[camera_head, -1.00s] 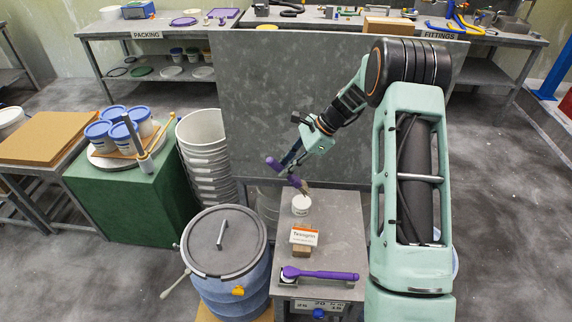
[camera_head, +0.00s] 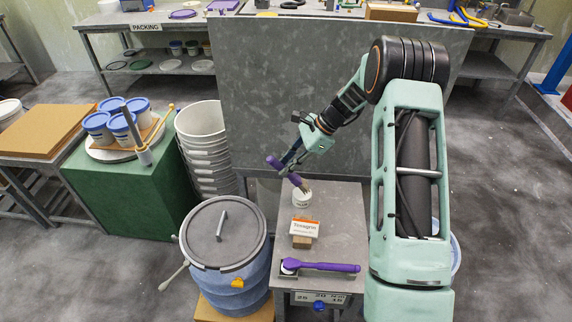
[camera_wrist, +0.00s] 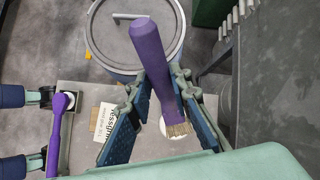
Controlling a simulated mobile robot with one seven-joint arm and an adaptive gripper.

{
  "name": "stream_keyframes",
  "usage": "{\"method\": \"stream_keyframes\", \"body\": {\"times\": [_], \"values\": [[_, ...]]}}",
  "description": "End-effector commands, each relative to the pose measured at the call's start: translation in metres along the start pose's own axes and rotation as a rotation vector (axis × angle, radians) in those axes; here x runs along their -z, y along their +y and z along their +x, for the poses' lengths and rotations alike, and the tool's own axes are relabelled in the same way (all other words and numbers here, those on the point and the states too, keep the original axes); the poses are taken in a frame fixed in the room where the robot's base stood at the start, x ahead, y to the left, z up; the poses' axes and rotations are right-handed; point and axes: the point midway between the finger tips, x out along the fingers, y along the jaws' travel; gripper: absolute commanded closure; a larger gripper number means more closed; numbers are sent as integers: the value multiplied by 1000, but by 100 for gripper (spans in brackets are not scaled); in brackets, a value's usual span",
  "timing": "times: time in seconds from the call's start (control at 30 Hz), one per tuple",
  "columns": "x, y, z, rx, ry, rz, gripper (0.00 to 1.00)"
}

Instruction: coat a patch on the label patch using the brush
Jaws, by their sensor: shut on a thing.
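The brush (camera_head: 275,162) has a purple handle and pale brown bristles. My gripper (camera_head: 291,168) is shut on it above the bench and holds it tilted, bristles down. The bristles (camera_wrist: 178,129) are over the mouth of a small white pot (camera_head: 302,199); I cannot tell whether they touch it. The pot is partly hidden behind the bristles in the wrist view (camera_wrist: 188,131). A white card with an orange top edge and printed text (camera_head: 304,230) leans on a brown block, nearer than the pot. No surface is clearly marked as the label patch.
A second purple-handled tool (camera_head: 325,267) lies at the bench's (camera_head: 345,225) near end. A blue lidded drum (camera_head: 232,270) stands left of the bench, with stacked white pails (camera_head: 205,150) behind it. A tall grey panel (camera_head: 320,100) rises behind the bench.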

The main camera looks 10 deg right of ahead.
Motion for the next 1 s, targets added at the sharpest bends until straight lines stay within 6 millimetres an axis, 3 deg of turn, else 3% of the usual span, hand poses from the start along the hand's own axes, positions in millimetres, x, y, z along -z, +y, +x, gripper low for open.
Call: {"method": "stream_keyframes", "body": {"times": [1.0], "values": [[6, 1, 9, 0, 0, 0, 100]]}}
